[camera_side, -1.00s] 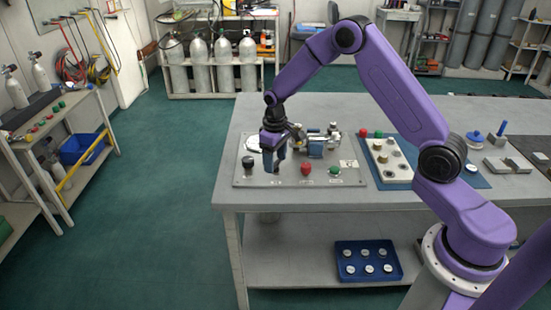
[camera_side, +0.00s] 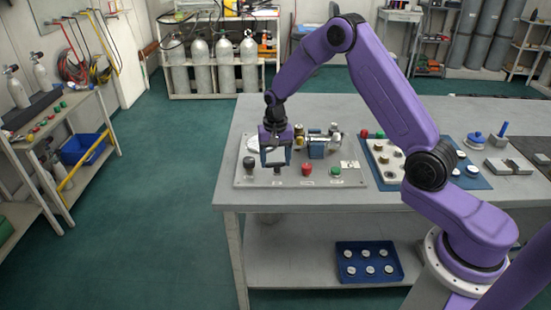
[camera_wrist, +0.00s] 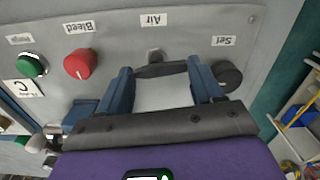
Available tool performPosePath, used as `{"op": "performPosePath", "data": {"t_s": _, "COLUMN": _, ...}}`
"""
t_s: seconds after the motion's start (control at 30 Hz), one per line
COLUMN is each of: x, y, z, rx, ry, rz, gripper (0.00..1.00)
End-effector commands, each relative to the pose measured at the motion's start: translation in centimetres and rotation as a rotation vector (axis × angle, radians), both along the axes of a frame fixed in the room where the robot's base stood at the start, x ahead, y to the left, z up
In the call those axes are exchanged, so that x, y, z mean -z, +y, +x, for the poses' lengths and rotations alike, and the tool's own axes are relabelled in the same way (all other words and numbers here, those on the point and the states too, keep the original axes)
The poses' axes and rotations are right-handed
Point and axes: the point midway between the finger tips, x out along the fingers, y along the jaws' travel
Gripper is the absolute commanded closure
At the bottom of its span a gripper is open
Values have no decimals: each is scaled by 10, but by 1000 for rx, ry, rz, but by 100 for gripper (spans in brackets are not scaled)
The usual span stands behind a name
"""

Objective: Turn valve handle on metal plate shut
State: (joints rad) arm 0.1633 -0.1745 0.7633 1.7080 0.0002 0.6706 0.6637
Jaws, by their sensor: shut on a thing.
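The valve handle (camera_wrist: 160,70) is a dark bar on a short metal stem, beside the "Air" label on the grey metal plate (camera_wrist: 115,45). In the wrist view it spans between the two blue fingers of my gripper (camera_wrist: 159,67), which is shut on it by its ends. In the side view my gripper (camera_side: 277,165) points down over the front left part of the plate (camera_side: 320,181), with its fingers side by side, left and right. The handle is small and partly hidden there.
A black knob (camera_wrist: 226,76) labelled "Set" stands close beside one finger. A red "Bleed" knob (camera_wrist: 80,64) and a green knob (camera_wrist: 31,64) are on the other side. Metal fittings (camera_side: 322,143) stand behind. A white block (camera_side: 386,155) with round parts is to the right.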

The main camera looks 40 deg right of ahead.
Motion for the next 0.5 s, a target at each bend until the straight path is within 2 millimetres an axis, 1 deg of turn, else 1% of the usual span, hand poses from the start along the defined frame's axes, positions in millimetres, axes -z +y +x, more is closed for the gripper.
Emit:
{"op": "performPosePath", "data": {"t_s": 0.23, "x": -1, "y": 0, "z": 0, "rx": 106, "ry": 0, "rz": 0, "gripper": 65}}
{"op": "performPosePath", "data": {"t_s": 0.5, "x": -1, "y": 0, "z": 1, "rx": 148, "ry": 0, "rz": 0, "gripper": 64}}
